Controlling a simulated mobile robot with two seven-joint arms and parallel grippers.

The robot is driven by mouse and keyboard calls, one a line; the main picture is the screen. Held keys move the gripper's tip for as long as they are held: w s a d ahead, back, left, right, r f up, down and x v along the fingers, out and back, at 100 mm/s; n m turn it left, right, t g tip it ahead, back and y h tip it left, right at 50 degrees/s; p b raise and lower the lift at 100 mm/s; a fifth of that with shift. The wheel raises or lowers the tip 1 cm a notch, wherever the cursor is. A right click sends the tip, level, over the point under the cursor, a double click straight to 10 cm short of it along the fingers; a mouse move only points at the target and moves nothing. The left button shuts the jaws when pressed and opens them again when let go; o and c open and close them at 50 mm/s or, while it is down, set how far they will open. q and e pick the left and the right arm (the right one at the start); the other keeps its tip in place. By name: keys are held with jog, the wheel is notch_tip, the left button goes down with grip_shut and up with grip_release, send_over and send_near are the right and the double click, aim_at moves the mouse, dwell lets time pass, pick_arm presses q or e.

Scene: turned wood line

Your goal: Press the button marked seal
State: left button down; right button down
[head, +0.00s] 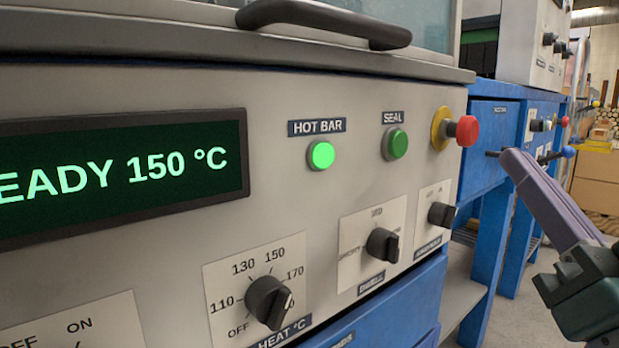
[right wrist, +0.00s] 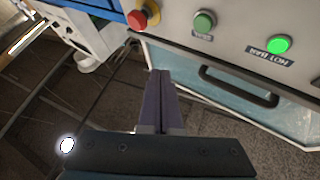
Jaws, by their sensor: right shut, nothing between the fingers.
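The seal button (head: 396,143) is a dark green round button under the SEAL label (head: 393,117) on the grey machine panel. It also shows in the right wrist view (right wrist: 205,21), upside down, near the top. My right gripper (head: 509,156) comes in from the right in the head view, its purple fingers shut and empty. The tips are right of the seal button and of the red knob, apart from the button. The fingers also show in the right wrist view (right wrist: 160,77), below the button in the picture. My left gripper is not in view.
A red mushroom button (head: 466,131) on a yellow collar stands out just right of the seal button. A lit green HOT BAR lamp (head: 321,155) is to its left. Black knobs (head: 383,245) sit below. A dark handle (head: 325,22) crosses the lid above. Blue benches (head: 490,225) stand behind.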

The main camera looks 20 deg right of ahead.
aim_at(398, 144)
dwell(0.3)
jog(key=w+a+b, duration=0.2)
jog(key=w+a, duration=0.1)
jog(key=w, duration=0.5)
jog(key=shift+a, duration=0.15)
dwell(1.1)
dwell(0.8)
jog(key=shift+w, duration=0.1)
